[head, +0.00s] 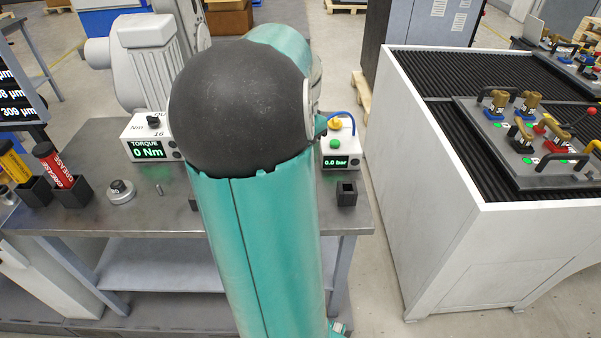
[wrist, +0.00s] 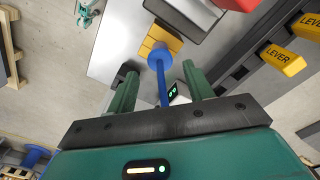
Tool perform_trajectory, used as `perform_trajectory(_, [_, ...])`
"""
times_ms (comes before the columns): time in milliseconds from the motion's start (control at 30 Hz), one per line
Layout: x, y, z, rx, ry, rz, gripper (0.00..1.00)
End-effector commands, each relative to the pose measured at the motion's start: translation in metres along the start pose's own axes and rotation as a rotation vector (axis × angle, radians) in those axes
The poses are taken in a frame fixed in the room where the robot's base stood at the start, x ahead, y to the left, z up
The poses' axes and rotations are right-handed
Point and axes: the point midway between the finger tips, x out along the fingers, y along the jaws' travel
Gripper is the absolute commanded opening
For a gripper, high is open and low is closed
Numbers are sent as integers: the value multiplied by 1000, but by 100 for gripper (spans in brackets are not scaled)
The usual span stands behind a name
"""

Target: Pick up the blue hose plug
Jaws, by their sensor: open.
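In the wrist view, a blue part with a round head and a thin straight stem (wrist: 161,57) appears between the fingers of my gripper (wrist: 160,73); it looks like the blue hose plug. My gripper is open, with a visible gap on each side of the stem. How deep the plug sits between the fingers is hard to tell. A thin blue hose (head: 346,117) curves beside the pressure box (head: 341,147) reading 0.0 bar.
The torque box (head: 150,140), red grease tube (head: 58,167) and a small black socket block (head: 347,194) stand on the grey bench (head: 150,215). A white cabinet with a fixture plate (head: 480,150) stands at right. In the wrist view, yellow LEVER blocks (wrist: 280,60) are at right.

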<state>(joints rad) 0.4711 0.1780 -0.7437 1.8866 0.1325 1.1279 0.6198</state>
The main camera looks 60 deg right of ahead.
Motion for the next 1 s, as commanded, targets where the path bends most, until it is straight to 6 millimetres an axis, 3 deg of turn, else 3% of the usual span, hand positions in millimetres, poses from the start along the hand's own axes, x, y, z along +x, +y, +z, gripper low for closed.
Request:
perform_trajectory(500, [57, -5, 1, 2, 1, -1, 52])
perform_trajectory(733, [60, -5, 1, 1, 1, -2, 52])
perform_trajectory(767, [60, -5, 1, 1, 1, -2, 50])
perform_trajectory(967, [60, -5, 1, 1, 2, -2, 11])
perform_trajectory(1000, [59, -5, 1, 1, 2, -2, 9])
